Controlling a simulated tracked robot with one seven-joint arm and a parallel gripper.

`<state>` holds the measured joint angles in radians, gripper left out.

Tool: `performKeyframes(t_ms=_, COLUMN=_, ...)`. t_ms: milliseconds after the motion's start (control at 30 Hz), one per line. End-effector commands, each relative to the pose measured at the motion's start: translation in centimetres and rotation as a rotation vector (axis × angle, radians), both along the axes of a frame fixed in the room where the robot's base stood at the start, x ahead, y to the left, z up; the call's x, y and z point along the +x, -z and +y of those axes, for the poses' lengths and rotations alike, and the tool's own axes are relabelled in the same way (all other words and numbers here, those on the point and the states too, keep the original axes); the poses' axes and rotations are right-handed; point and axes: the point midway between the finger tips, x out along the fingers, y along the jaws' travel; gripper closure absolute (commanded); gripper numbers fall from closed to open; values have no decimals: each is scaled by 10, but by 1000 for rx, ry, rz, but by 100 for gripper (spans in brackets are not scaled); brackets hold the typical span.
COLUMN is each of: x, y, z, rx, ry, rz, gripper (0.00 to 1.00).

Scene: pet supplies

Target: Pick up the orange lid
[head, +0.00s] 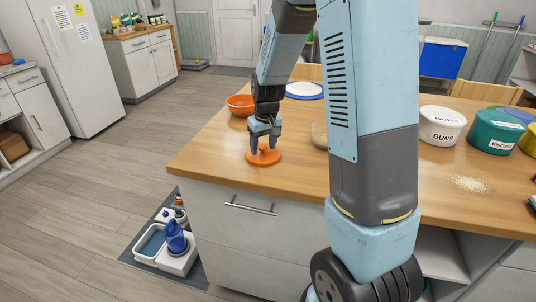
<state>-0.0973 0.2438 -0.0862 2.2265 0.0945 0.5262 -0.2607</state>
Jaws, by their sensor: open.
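The orange lid (264,158) lies flat on the wooden counter, near its front left corner. My gripper (263,149) points down right over the lid, with its two fingers apart around the lid's middle. The fingertips are at or just above the lid; I cannot tell whether they touch it. Part of the lid's top is hidden behind the fingers.
An orange bowl (240,106) and a blue-rimmed white plate (304,91) are behind my gripper. My arm hides the counter's middle.

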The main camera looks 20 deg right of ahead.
Motion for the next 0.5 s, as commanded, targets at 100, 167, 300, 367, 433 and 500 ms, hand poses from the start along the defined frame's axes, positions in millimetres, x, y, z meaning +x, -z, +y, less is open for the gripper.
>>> performKeyframes(t_ms=100, x=0, y=0, z=0, rx=0, ry=0, rz=0, gripper=39)
performKeyframes(t_ms=167, x=0, y=0, z=0, rx=0, ry=0, rz=0, gripper=39)
performKeyframes(t_ms=300, x=0, y=0, z=0, rx=0, ry=1, rz=0, gripper=52)
performKeyframes(t_ms=367, x=0, y=0, z=0, rx=0, ry=1, rz=0, gripper=58)
performKeyframes(t_ms=433, x=0, y=0, z=0, rx=0, ry=1, rz=0, gripper=64)
performKeyframes(t_ms=500, x=0, y=0, z=0, rx=0, ry=1, rz=0, gripper=71)
